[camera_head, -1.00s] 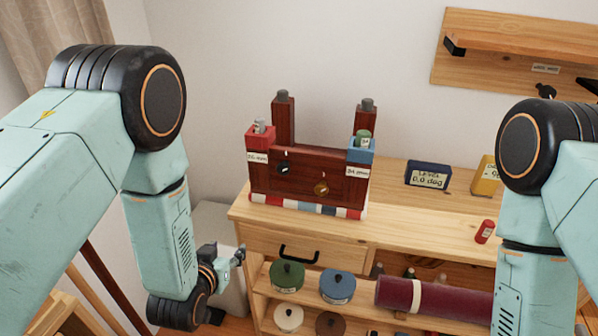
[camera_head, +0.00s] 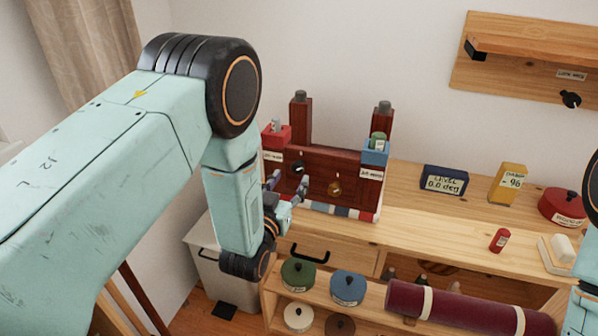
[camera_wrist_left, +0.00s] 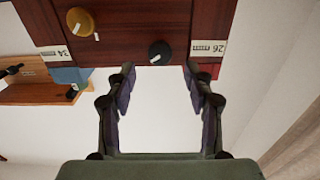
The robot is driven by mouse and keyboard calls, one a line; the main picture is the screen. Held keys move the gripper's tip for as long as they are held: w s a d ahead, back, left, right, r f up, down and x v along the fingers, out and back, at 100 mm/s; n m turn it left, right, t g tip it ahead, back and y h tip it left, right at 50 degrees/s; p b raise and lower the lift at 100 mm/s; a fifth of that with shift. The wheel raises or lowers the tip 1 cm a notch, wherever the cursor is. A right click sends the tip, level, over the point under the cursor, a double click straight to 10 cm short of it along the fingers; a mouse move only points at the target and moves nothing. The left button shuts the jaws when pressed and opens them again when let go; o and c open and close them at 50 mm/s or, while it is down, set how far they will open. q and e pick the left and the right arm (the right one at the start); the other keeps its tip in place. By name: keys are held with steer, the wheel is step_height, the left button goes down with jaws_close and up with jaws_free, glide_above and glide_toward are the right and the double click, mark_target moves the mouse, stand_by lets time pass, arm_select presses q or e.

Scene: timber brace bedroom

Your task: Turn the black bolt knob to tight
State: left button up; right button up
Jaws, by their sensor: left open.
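The black knob (camera_head: 299,168) sits on the left part of the front board of the dark red timber brace (camera_head: 318,155). A brass knob (camera_head: 335,188) sits to its right and lower. My left gripper (camera_head: 289,183) is open and empty, just in front of the board near the black knob. In the left wrist view, the picture is upside down; the black knob (camera_wrist_left: 159,52) with its short white mark lies just beyond the open fingertips (camera_wrist_left: 160,76), between them and apart from them. The brass knob (camera_wrist_left: 80,22) is off to the side. My right gripper is out of view.
The brace stands on a wooden bench (camera_head: 415,225) with a red box (camera_head: 276,138) and a blue box (camera_head: 375,153) on its ends. A dark blue level display (camera_head: 444,180) and a yellow box (camera_head: 508,183) stand to the right. Another black knob (camera_head: 570,99) is on the wall shelf.

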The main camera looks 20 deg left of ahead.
mark_target(297, 169)
arm_select(q)
steer(key=w, duration=0.5)
steer(key=shift+d, duration=0.15)
steer(key=shift+s, duration=0.1)
steer(key=shift+c, duration=0.4)
steer(key=c, duration=0.4)
jaws_close()
